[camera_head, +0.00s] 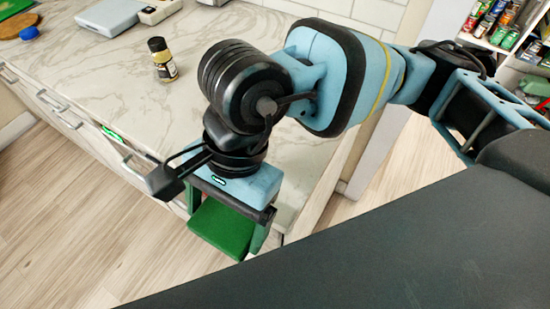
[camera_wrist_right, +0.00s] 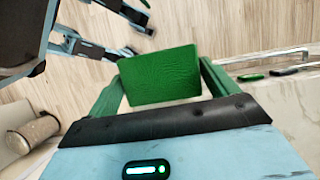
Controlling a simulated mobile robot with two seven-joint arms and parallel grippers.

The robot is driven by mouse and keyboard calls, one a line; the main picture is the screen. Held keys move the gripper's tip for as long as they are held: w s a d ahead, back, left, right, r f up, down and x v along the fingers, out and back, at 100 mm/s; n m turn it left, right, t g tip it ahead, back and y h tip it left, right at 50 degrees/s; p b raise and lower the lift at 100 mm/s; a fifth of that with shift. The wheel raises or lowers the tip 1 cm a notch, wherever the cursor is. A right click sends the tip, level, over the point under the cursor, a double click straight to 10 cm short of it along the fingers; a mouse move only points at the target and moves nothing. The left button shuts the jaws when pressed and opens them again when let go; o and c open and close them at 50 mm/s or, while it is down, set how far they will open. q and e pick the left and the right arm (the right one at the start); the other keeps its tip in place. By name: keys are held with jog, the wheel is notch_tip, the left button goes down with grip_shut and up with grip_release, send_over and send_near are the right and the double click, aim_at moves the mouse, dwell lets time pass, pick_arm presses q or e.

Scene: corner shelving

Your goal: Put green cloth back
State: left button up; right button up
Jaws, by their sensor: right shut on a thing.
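The green cloth (camera_head: 222,230) is a flat, folded-looking rectangle, held below my right gripper (camera_head: 228,222) in front of the counter's drawer side. In the right wrist view the cloth (camera_wrist_right: 160,75) lies between the two green fingers of my right gripper (camera_wrist_right: 160,85), which is shut on it. The cloth is in the air, with wooden floor showing behind it. My left gripper is not in the head view.
A marble counter (camera_head: 110,75) with handled drawers (camera_head: 55,105) runs along the left. A small bottle with a black cap (camera_head: 162,60) stands on it. A bright green strip (camera_head: 112,134) shows at the drawer fronts. Stocked shelves (camera_head: 500,22) stand at upper right.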

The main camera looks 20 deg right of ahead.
jog(key=p, duration=0.2)
send_over(275, 162)
jog(key=shift+x, duration=0.8)
jog(key=shift+w+d+f, duration=0.1)
jog(key=shift+d+f, duration=0.05)
jog(key=shift+f, duration=0.75)
jog(key=shift+w+d+f, duration=0.1)
jog(key=shift+w+f, duration=0.05)
jog(key=shift+f, duration=0.75)
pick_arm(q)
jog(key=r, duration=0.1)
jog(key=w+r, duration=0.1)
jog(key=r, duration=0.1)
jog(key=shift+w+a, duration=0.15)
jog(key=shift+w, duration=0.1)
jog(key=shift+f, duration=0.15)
pick_arm(e)
jog(key=shift+f, duration=0.1)
